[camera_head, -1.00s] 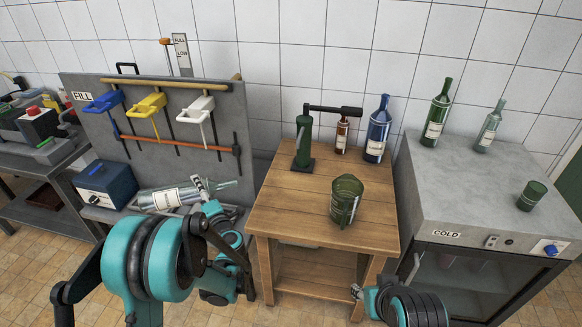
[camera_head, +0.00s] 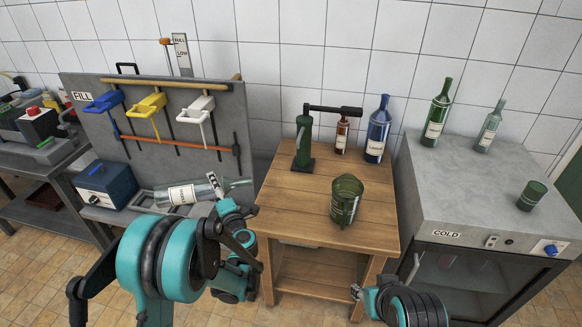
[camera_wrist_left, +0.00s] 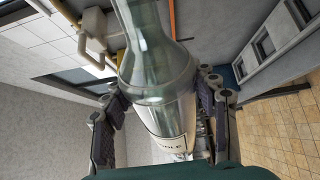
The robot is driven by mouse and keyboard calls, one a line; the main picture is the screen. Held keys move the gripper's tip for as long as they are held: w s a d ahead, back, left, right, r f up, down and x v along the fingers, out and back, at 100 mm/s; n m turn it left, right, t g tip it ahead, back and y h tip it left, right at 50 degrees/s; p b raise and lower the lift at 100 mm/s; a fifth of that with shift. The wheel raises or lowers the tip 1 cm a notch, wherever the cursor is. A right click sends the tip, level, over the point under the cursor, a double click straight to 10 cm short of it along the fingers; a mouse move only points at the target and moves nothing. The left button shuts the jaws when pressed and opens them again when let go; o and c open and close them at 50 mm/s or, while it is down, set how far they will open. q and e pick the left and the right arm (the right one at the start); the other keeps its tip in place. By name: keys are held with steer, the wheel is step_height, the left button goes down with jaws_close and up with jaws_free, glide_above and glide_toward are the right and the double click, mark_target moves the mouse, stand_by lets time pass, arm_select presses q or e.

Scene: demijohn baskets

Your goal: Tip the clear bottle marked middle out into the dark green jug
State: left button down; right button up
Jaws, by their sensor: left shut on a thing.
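The clear bottle (camera_head: 197,192) lies on its side in the air in front of the grey fill board, with its neck toward the right. In the left wrist view the bottle (camera_wrist_left: 155,65) fills the middle, and its white label shows letters ending in "DLE". My left gripper (camera_head: 216,187) is shut on the bottle, with fingers on both sides of it. The dark green jug (camera_head: 346,200) stands upright on the wooden table (camera_head: 290,210), to the right of the bottle. My right gripper (camera_head: 356,292) is low in front of the table; its fingers are too small to read.
A green corking tool (camera_head: 303,145), a small brown bottle (camera_head: 342,132) and a blue bottle (camera_head: 377,130) stand at the table's back. The fill board (camera_head: 225,120) carries blue, yellow and white spouts. The cold cabinet (camera_head: 470,190) holds green and clear bottles and a green cup (camera_head: 531,196).

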arm_select(q)
steer(key=w+d+m+t+h, duration=0.1)
steer(key=w+d+m+h, duration=0.1)
steer(key=d, duration=1.2)
steer(key=w+d+m+t+h, duration=0.1)
steer(key=w+d+m+h, duration=0.2)
steer(key=w+d, duration=0.4)
steer(key=shift+w+d+f+h, duration=0.25)
steer(key=shift+d+h, duration=0.65)
steer(key=shift+d, duration=3.4)
stand_by(0.4)
steer(key=shift+s+f, duration=0.1)
steer(key=shift+m, duration=0.3)
steer(key=shift+d+r+m+t, duration=0.1)
steer(key=shift+r+m+t, duration=0.2)
steer(key=shift+r+m, duration=0.25)
